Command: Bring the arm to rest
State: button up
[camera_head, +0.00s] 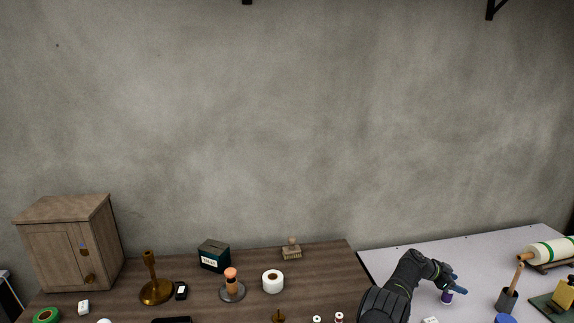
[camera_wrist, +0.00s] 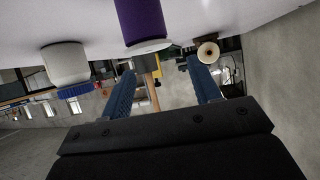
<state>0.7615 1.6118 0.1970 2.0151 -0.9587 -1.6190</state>
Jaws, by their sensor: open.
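A purple cylindrical item (camera_head: 447,298) stands close to the fingers in the head view. A purple cylinder (camera_wrist: 143,22) also shows near the fingers in the wrist view; I cannot tell whether it touches them. No cloth shows in either view.
A dark wooden table (camera_head: 325,262) at left holds a cabinet (camera_head: 55,257), a brass candlestick (camera_head: 156,291) and a white roll (camera_head: 273,286).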

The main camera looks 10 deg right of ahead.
jog(key=s+d+r, duration=0.1)
jog(key=s+r, duration=0.6)
jog(key=s, duration=0.5)
jog(key=shift+n+t, duration=0.4)
jog(key=shift+t, duration=0.1)
jog(key=shift+w+a+r, duration=0.2)
jog(key=shift+w+a, duration=0.6)
jog(key=shift+w, duration=0.15)
jog(key=shift+w+a+r, duration=0.2)
jog(key=shift+w+a, duration=0.55)
jog(key=shift+w, duration=0.2)
jog(key=shift+s, duration=0.1)
jog(key=s+d+f+g, duration=0.1)
jog(key=s+d+f, duration=0.1)
jog(key=s+d, duration=0.15)
jog(key=shift+m, duration=0.4)
jog(key=shift+w+a+f, duration=0.2)
jog(key=shift+w+f, duration=0.65)
jog(key=shift+w, duration=0.8)
jog(key=shift+w+a+f, duration=0.2)
jog(key=shift+w+f, duration=0.6)
jog(key=shift+w, duration=0.8)
jog(key=shift+w+a+f, duration=0.2)
jog(key=shift+w+f, duration=0.65)
jog(key=shift+w, duration=0.8)
